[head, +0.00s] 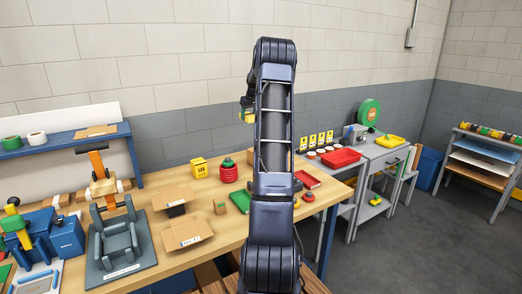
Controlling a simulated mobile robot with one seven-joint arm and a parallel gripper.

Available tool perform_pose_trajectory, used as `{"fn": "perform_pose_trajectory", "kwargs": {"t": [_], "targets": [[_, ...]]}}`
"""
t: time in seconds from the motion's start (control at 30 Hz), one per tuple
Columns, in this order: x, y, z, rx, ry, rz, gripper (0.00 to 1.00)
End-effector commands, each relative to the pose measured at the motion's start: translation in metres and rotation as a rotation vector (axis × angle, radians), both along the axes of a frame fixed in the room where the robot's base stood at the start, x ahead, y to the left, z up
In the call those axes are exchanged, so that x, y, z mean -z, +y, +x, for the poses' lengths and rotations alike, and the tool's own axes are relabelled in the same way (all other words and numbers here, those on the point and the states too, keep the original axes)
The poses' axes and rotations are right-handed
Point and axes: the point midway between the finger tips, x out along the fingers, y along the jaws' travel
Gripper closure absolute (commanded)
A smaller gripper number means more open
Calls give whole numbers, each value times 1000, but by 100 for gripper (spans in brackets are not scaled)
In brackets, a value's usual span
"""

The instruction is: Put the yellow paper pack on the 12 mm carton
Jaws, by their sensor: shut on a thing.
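My gripper (246,106) is raised above the back of the bench, left of my arm, and is small in the head view. It is shut on a small yellow block (249,117), which looks like the yellow paper pack. Two brown cartons with spread flaps stand on the bench: a rear carton (175,193) and a front carton (187,231) with a white label. The label is too small to read, so I cannot tell which is the 12 mm carton. Both are below and left of my gripper, well apart from the held block.
A yellow box (199,168), a red round stack (229,173), a green pack (241,202) and a small brown block (220,207) stand on the wooden bench (218,236). A grey fixture (118,243) and an orange-handled press (100,180) stand left of the cartons.

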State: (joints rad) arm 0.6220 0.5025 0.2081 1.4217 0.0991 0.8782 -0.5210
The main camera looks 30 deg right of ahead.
Motion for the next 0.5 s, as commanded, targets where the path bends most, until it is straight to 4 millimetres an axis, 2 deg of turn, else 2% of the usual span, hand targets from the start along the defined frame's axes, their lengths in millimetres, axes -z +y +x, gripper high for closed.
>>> {"fn": "perform_pose_trajectory", "kwargs": {"t": [0.03,0.2,0.37,0.5], "targets": [[-7,-14,-9,8,-2,0,69],[-25,-44,-33,13,-1,-1,69],[-32,-57,-44,15,-1,-1,69],[-23,-60,-47,15,1,0,69]]}}
